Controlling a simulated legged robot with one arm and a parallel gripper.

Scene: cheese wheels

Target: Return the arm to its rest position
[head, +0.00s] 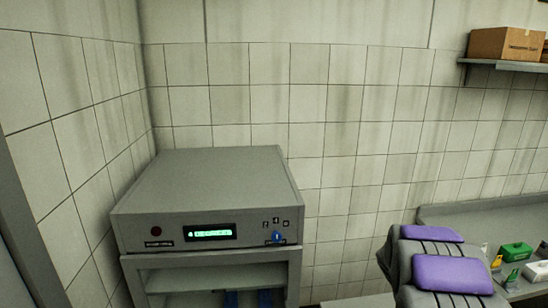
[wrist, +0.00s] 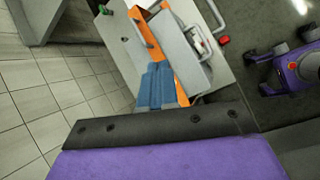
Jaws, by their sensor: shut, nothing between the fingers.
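My gripper (wrist: 158,126) fills the bottom of the wrist view as a purple surface with a dark, bolted front edge. It is shut, with nothing seen held in it. Its fingertips are not clearly visible. Purple-padded dark grey parts, which look like my arm, show at the lower right of the head view, in front of the counter and to the right of the grey machine (head: 208,200). They stand apart from the machine in the picture.
The machine, with a lit green display, sits on a grey stand (head: 208,262) by the tiled corner. A counter (head: 470,212) at right holds a green box (head: 515,252). A cardboard box (head: 505,44) sits on a wall shelf. The wrist view shows an orange-edged grey unit and tiled floor (wrist: 45,95).

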